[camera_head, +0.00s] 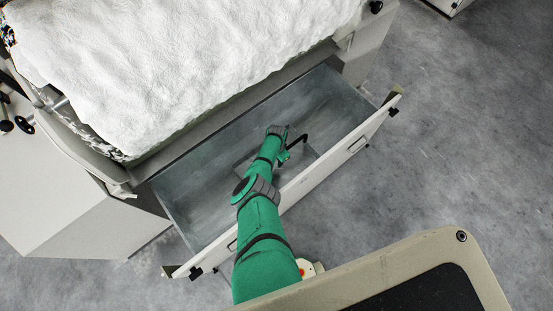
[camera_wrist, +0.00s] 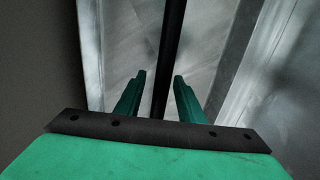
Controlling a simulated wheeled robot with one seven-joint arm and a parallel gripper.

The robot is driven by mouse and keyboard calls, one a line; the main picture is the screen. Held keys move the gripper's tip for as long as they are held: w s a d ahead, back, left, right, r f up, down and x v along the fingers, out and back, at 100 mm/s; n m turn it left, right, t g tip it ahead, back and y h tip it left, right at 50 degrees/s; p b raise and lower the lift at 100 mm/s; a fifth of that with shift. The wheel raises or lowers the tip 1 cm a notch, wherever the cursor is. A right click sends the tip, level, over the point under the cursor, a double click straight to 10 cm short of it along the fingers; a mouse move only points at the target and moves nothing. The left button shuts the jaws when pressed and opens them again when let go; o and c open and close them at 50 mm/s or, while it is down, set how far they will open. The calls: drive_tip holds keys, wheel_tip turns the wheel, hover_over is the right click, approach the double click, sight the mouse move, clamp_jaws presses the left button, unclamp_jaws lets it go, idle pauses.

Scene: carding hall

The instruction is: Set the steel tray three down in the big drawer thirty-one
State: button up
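The big drawer (camera_head: 340,150) is pulled out below the machine, with a pale front and a grey metal inside. A flat grey piece, seemingly the steel tray (camera_head: 306,157), lies low in it, mostly hidden behind my arm. A black bar, seemingly its handle (camera_head: 297,141), stands over it. My gripper (camera_head: 286,156) is down inside the drawer beside this bar. In the wrist view, my gripper's two green fingers (camera_wrist: 159,77) are apart. The black bar (camera_wrist: 169,45) runs between them, with a gap visible at the left finger. Brushed grey metal (camera_wrist: 130,45) shows below.
White fleece (camera_head: 180,60) covers the machine above the drawer's back edge. The drawer front (camera_head: 335,158) has a raised post at each end. A beige-rimmed dark panel (camera_head: 400,265) fills the lower right. Grey floor (camera_head: 470,130) is clear at right.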

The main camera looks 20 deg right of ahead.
wheel_tip(320, 180, up, 11)
drive_tip(key=shift+f, duration=0.15)
idle(0.8)
drive_tip(key=shift+d, duration=0.1)
